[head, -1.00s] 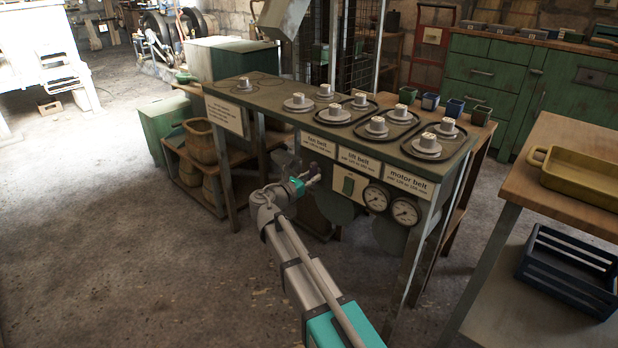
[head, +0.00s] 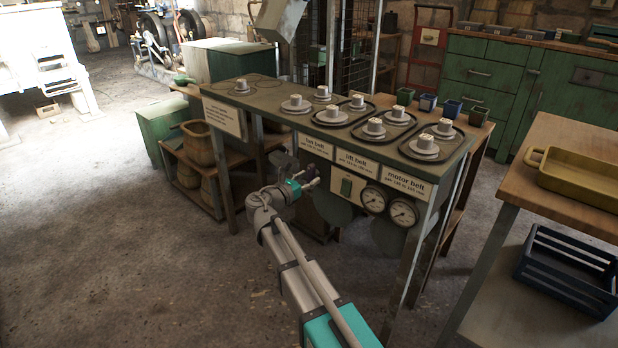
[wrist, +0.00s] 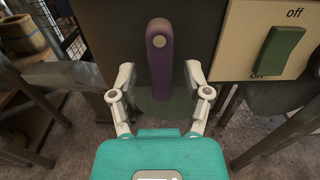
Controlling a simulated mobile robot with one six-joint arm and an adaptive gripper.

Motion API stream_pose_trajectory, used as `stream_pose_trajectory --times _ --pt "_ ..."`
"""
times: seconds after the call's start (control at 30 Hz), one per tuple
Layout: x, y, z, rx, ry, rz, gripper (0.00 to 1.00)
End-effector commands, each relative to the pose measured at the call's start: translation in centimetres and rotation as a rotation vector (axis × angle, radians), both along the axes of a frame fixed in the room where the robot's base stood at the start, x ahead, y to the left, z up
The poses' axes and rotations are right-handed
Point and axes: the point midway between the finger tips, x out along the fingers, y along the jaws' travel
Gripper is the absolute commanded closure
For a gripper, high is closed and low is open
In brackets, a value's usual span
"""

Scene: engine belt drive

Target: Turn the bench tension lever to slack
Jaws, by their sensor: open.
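The lever is a dark purple bar with a rounded top and a pale round pin (wrist: 160,58), upright on the front of the bench (head: 262,93) in the wrist view. My gripper (wrist: 160,84) is open, with one finger on each side of the lever's lower part. Gaps show between the fingers and the lever, and nothing is gripped. In the head view my gripper (head: 311,183) is at the bench front, below the fan belt label (head: 316,147). The lever is small and partly hidden there.
Right of the lever is a cream plate with a green on/off switch (wrist: 282,50). Two gauges (head: 388,206) sit farther right on the bench front. Pulleys and trays cover the bench top. A wooden table (head: 590,145) stands at the right. The floor at left is open.

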Motion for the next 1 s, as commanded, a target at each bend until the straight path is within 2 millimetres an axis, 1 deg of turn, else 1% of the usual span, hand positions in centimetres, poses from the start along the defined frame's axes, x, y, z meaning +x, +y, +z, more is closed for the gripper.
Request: stream_pose_trajectory --times 0.27,0.6,0.8,1.0 --pt "-2.7 2.0 0.0 0.0 0.0 0.002 0.37" --pt "-6.6 5.3 0.0 -0.001 0.0 0.003 0.37" --pt "-8.0 6.5 0.0 -0.003 0.0 0.002 0.37" --pt "-8.5 6.9 0.0 -0.003 0.0 0.0 0.37"
